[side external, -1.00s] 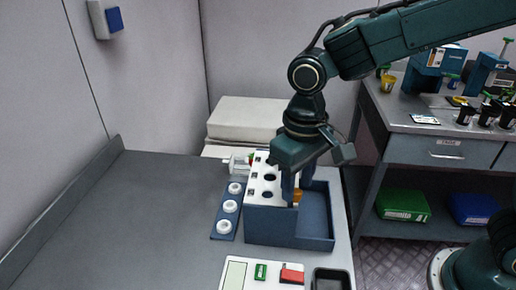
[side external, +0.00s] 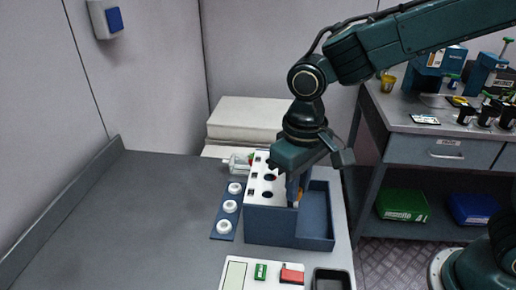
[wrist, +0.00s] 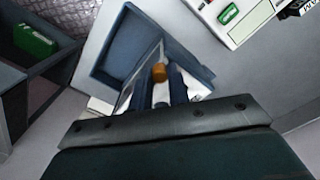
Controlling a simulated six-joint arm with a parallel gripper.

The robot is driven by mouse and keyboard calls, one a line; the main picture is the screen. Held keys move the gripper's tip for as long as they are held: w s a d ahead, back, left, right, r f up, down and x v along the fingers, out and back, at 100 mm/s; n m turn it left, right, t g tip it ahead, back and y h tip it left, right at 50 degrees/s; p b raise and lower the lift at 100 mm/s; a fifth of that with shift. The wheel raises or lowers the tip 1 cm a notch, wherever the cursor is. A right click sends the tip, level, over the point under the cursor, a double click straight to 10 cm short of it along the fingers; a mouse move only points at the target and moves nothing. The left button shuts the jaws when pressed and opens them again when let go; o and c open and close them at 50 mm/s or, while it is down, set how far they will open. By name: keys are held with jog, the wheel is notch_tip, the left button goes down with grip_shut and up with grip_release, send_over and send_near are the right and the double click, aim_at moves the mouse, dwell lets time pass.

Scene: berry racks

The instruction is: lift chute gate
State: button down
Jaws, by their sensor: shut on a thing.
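The blue chute box (side external: 287,226) has a white top with round holes and an open tray on its right. It also shows in the wrist view (wrist: 127,42). An orange knob (wrist: 159,73), apparently the chute gate's handle, sits between my fingers; only a sliver of it shows in the side view (side external: 299,194). My gripper (side external: 294,190) points down at the inner edge of the white top. The rest of the gate is mostly hidden.
A blue strip with white rings (side external: 230,206) lies left of the box. A white panel with green and red parts (side external: 262,274) and a dark bin (side external: 331,280) are in front. A side bench (side external: 437,140) stands at the right. The table's left is clear.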

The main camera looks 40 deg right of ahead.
jog(key=shift+r, duration=2.6)
jog(key=shift+w, duration=0.1)
jog(key=c, duration=1.3)
grip_release()
notch_tip(320, 180, up, 14)
jog(key=shift+f, duration=0.1)
jog(key=shift+d, duration=0.1)
jog(key=s+d+f+t, duration=0.2)
jog(key=s+d+f, duration=0.1)
jog(key=d, duration=0.3)
jog(key=s+d+f+t, duration=0.1)
jog(key=s+d+f, duration=0.2)
jog(key=s+d, duration=0.3)
jog(key=s+d+f+m+t, duration=0.1)
jog(key=s+d+f+t, duration=0.1)
jog(key=s+d, duration=0.3)
jog(key=shift+s+d+f+t, duration=0.1)
jog(key=shift+d+f+t, duration=0.1)
jog(key=shift+f, duration=0.25)
jog(key=shift+s+d+f+t, duration=0.1)
jog(key=shift+d+f, duration=0.1)
jog(key=shift+f, duration=0.25)
